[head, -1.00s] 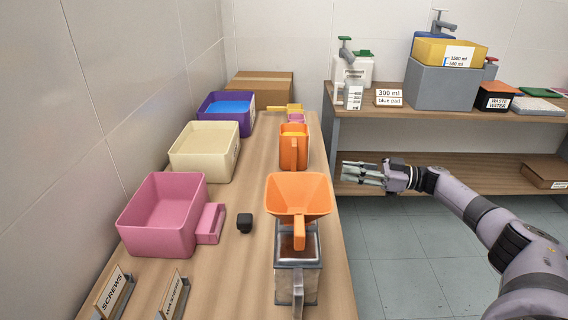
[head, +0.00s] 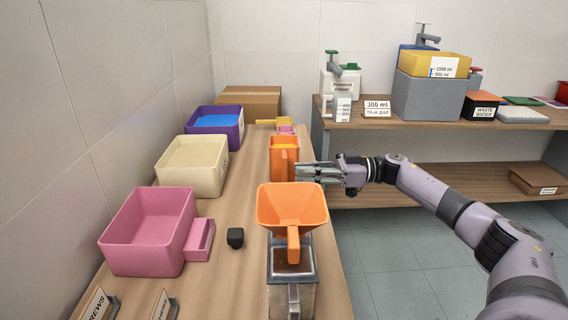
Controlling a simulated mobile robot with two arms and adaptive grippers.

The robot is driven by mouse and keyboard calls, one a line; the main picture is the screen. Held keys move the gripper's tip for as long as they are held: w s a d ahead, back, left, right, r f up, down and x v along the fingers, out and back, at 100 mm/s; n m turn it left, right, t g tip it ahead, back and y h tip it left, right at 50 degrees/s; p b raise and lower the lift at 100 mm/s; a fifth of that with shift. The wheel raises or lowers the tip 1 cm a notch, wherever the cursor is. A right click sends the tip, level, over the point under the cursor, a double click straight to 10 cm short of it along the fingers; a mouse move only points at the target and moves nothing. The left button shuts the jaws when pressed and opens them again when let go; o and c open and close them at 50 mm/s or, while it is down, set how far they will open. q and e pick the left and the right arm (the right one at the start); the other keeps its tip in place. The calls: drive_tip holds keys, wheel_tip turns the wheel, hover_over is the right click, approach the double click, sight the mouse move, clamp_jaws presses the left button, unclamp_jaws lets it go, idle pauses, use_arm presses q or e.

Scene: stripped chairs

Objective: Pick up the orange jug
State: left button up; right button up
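My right gripper (head: 302,173) reaches in from the right at the jug's right side. Its fingers point left and look spread, with nothing between them. The fingertips appear close to the jug's lower right edge; I cannot tell whether they touch. My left gripper is not in view.
Pink (head: 150,240), cream (head: 192,166) and purple (head: 215,122) bins line the left. A small black block (head: 235,238) lies between. A yellow scoop (head: 275,121) lies behind the jug.

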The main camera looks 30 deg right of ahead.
sight(285, 170)
drive_tip(key=shift+w+a, duration=0.2)
drive_tip(key=shift+a, duration=0.1)
drive_tip(key=x, duration=0.4)
drive_tip(key=shift+w+a, duration=0.25)
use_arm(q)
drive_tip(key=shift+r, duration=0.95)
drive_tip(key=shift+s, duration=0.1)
use_arm(e)
clamp_jaws()
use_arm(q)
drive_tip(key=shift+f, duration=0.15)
use_arm(e)
drive_tip(key=shift+r, duration=0.1)
